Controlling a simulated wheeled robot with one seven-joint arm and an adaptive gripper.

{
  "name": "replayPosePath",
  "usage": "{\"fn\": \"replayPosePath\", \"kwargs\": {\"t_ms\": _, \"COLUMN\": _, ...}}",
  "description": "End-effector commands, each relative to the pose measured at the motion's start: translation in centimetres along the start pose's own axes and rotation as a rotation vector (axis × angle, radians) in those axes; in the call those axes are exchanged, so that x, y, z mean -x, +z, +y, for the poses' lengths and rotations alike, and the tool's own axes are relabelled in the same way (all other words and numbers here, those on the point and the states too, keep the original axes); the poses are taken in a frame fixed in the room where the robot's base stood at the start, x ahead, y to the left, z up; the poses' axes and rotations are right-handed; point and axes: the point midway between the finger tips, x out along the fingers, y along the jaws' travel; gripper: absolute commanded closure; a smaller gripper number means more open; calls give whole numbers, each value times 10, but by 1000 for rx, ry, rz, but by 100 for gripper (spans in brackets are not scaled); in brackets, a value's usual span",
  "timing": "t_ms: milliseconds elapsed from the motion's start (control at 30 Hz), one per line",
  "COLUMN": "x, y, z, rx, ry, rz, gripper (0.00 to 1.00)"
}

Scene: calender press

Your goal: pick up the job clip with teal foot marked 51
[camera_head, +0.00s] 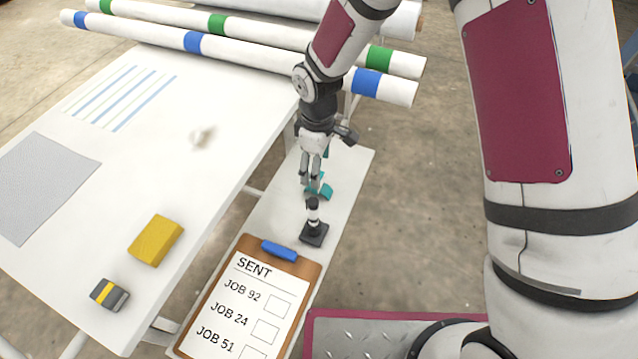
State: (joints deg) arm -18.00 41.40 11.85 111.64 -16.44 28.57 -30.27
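A teal piece (326,191), which looks like the foot of a job clip, is on the narrow white side shelf (350,165). No number can be read on it. My gripper (311,182) points down right at the teal piece, with its fingers overlapping it in the picture. A bit of teal also shows behind the fingers higher up. The fingers look close together, but I cannot tell whether they hold anything. A clip with a dark square foot and a black-and-white stem (314,228) stands on the shelf nearer to me.
A clipboard (258,300) listing SENT, JOB 92, JOB 24 and JOB 51 lies at the shelf's near end. The large white table (215,95) at left bears a yellow block (156,240) and a grey-yellow block (109,294). Banded rolls (250,48) lie behind.

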Motion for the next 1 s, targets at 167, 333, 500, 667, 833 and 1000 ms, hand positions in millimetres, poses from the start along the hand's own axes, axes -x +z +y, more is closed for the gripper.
{"fn": "replayPosePath", "kwargs": {"t_ms": 167, "x": -8, "y": 0, "z": 0, "rx": 0, "ry": 0, "rz": -1, "gripper": 32}}
{"fn": "replayPosePath", "kwargs": {"t_ms": 333, "x": -25, "y": 1, "z": -1, "rx": 1, "ry": -2, "rz": -2, "gripper": 32}}
{"fn": "replayPosePath", "kwargs": {"t_ms": 500, "x": -50, "y": 2, "z": -1, "rx": 0, "ry": -2, "rz": -3, "gripper": 32}}
{"fn": "replayPosePath", "kwargs": {"t_ms": 667, "x": -59, "y": 1, "z": 0, "rx": 0, "ry": 0, "rz": 0, "gripper": 32}}
{"fn": "replayPosePath", "kwargs": {"t_ms": 833, "x": -58, "y": 1, "z": 0, "rx": 0, "ry": 0, "rz": 0, "gripper": 36}}
{"fn": "replayPosePath", "kwargs": {"t_ms": 1000, "x": -58, "y": 1, "z": 0, "rx": 0, "ry": 0, "rz": 0, "gripper": 75}}
